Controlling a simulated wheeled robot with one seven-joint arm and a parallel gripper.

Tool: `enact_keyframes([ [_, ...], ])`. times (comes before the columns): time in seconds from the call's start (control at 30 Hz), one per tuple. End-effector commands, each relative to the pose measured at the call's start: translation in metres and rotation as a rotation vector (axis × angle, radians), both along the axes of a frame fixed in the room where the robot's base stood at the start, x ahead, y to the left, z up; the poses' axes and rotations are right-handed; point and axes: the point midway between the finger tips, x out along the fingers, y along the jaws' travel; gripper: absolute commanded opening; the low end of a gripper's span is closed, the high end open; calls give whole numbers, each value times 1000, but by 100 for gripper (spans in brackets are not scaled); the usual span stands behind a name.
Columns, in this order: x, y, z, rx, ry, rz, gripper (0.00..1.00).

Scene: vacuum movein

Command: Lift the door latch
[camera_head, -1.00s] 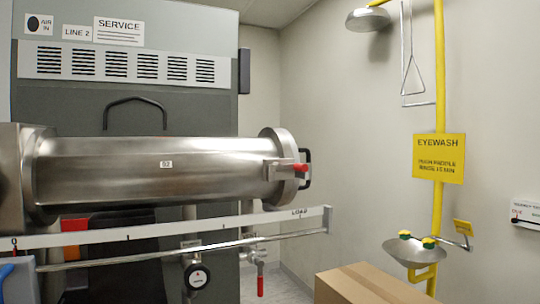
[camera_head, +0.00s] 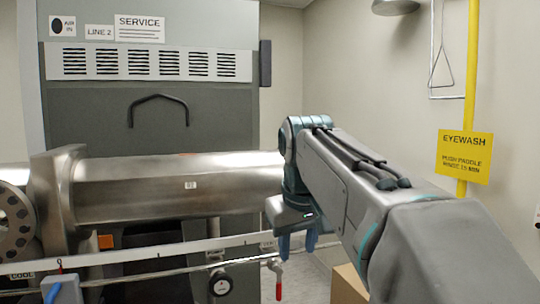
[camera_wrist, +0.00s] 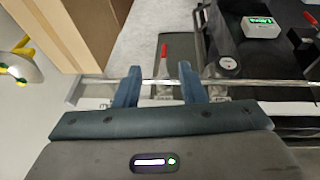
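The steel cylinder (camera_head: 150,190) lies level across the left and middle of the head view. Its right end, where the earlier frame shows a door with a red-tipped latch and black handle, is hidden behind my arm; I cannot make out the latch in either current view. My gripper (camera_head: 298,243) hangs in front of that end with its fingers pointing down. The wrist view also shows my gripper (camera_wrist: 160,86), its two blue fingers apart with nothing held between them.
A white rail (camera_head: 130,257) and a steel bar run below the cylinder. A red valve lever (camera_head: 279,284) and a gauge (camera_head: 221,284) hang there; the lever also shows beyond my fingers in the wrist view (camera_wrist: 164,51). A cardboard box (camera_head: 347,287) stands below my arm.

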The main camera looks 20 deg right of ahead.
Motion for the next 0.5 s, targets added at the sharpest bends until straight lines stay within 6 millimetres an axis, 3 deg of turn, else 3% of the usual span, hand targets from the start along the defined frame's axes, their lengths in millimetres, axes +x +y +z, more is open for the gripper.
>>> enact_keyframes([
  [0.03, 6, -7, 39, -9, -12, -1, 37],
  [0.2, 12, -27, 129, -43, -32, 5, 37],
  [0.33, 10, -39, 180, -65, -44, 9, 37],
  [0.5, 4, -47, 218, -82, -53, 12, 37],
])
